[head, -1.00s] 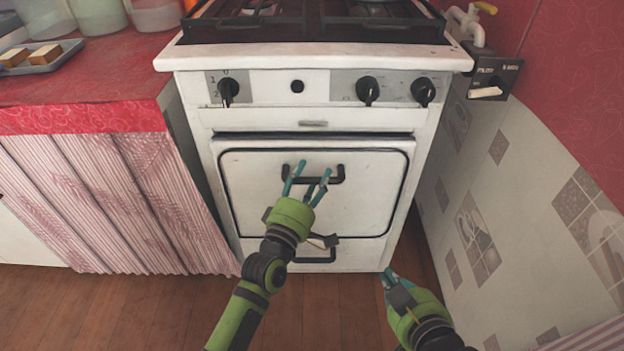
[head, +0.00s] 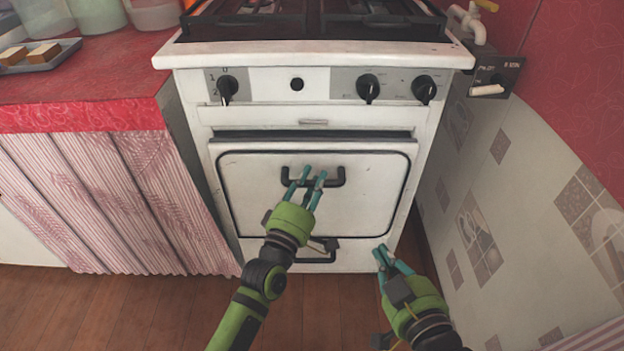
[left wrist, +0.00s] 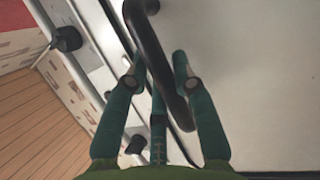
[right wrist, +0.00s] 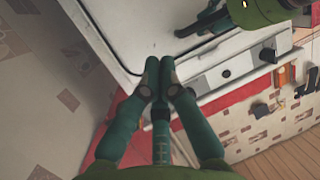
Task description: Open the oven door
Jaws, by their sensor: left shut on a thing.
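The white oven door (head: 375,205) is in the middle of the head view and looks closed against the stove front. Its dark bar handle (head: 338,181) runs across the upper part of the door. My left gripper (head: 304,173) is at this handle. In the left wrist view, the handle (left wrist: 150,45) passes between the two teal fingers, and the gripper is shut on it. My right gripper (head: 386,248) is lower, near the stove's bottom right corner. In the right wrist view, its fingertips (right wrist: 160,82) are together with nothing between them.
A lower dark handle (head: 315,260) is below the oven door, partly hidden by my left arm. Knobs (head: 368,88) line the panel above. A curtained counter (head: 90,120) stands left, and a tiled wall (head: 500,210) is close on the right. Wooden floor is in front.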

